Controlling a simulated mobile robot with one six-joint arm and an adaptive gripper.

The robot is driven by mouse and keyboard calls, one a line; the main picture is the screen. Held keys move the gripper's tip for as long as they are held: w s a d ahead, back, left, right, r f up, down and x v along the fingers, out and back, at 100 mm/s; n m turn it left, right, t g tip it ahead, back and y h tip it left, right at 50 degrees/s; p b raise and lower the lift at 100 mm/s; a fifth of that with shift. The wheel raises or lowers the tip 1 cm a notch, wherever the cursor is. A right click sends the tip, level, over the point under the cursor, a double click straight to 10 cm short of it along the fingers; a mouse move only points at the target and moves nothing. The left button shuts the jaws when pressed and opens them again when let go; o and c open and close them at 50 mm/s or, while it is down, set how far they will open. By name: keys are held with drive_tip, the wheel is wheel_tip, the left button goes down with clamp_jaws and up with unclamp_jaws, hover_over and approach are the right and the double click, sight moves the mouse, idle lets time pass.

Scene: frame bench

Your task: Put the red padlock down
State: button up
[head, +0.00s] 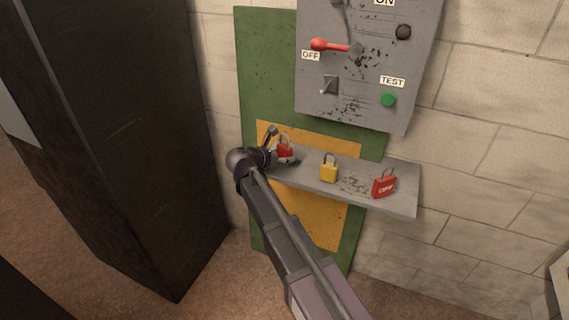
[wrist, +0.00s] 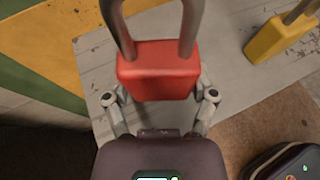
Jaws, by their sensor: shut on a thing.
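A red padlock (head: 285,152) is at the left end of a grey shelf (head: 401,204). My gripper (head: 276,158) is shut on it. In the wrist view the red padlock (wrist: 158,70) sits between the two fingers of my gripper (wrist: 160,92), its shackle pointing up the picture, with the grey shelf (wrist: 95,75) behind it. I cannot tell whether its base touches the shelf.
A yellow padlock (head: 329,168) stands between the two red ones; it also shows in the wrist view (wrist: 280,36). Above is a grey panel (head: 345,98) with a red lever (head: 335,46) and a green button (head: 388,100). A dark cabinet (head: 125,130) stands left.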

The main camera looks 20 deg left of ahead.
drive_tip(key=shift+f+b, duration=1.05)
drive_tip(key=shift+f, duration=0.25)
drive_tip(key=shift+f, duration=0.15)
drive_tip(key=o, duration=1.2)
drive_tip(key=shift+r, duration=0.25)
drive_tip(key=shift+s+a+r, duration=0.1)
drive_tip(key=shift+s, duration=0.15)
drive_tip(key=p+v, duration=0.4)
drive_tip(key=v, duration=0.7)
drive_tip(key=shift+s+a+p, duration=0.15)
drive_tip(key=shift+a+p, duration=0.05)
drive_tip(key=shift+p, duration=0.2)
